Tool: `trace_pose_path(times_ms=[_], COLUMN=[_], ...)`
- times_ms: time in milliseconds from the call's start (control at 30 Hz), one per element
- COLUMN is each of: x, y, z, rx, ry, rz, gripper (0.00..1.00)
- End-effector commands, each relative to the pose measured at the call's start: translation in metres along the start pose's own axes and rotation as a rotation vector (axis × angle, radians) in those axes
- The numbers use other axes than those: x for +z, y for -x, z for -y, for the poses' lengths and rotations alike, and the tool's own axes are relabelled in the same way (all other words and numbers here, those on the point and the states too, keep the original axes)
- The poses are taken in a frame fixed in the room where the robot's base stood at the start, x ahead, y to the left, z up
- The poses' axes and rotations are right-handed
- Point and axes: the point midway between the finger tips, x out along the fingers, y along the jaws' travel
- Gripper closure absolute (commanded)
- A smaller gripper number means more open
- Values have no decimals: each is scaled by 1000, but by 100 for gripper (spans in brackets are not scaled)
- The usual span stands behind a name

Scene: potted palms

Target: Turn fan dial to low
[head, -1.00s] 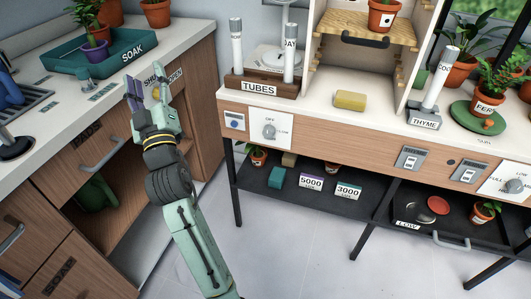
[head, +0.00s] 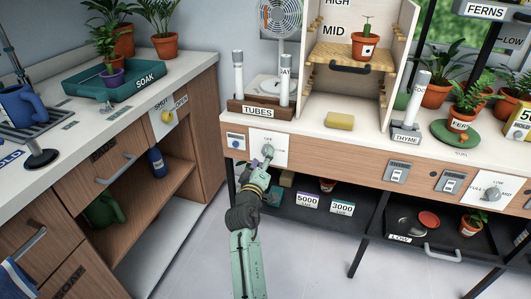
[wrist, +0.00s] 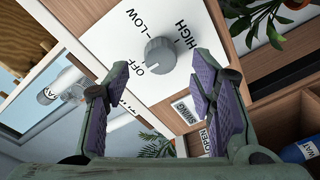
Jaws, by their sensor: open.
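The fan dial is a round grey knob (wrist: 160,53) on a white plate marked OFF, LOW and HIGH. In the wrist view its pale mark faces OFF. In the head view the knob (head: 268,151) is on the front of the right bench, below the TUBES rack. My gripper (wrist: 152,88) is open, with purple-padded fingers spread to either side below the knob. No contact with the knob shows. In the head view my gripper (head: 262,170) is just below the knob and partly covers the plate. The fan (head: 281,16) stands behind the rack.
The TUBES rack (head: 262,110) and a yellow sponge (head: 340,121) sit on the bench above. A small switch (head: 236,141) is left of the dial plate. The lower shelf holds boxes marked 5000 (head: 307,200) and 3000 (head: 343,206). Clear floor lies in front.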

Motion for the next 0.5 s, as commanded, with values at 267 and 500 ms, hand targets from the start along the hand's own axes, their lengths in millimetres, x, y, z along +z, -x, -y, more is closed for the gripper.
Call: trace_pose_path(times_ms=[267,500], x=[0,0], y=[-34,-39], z=[-1,0], rx=[0,-1], ry=[-2,-2], rz=[0,-1], gripper=[49,49])
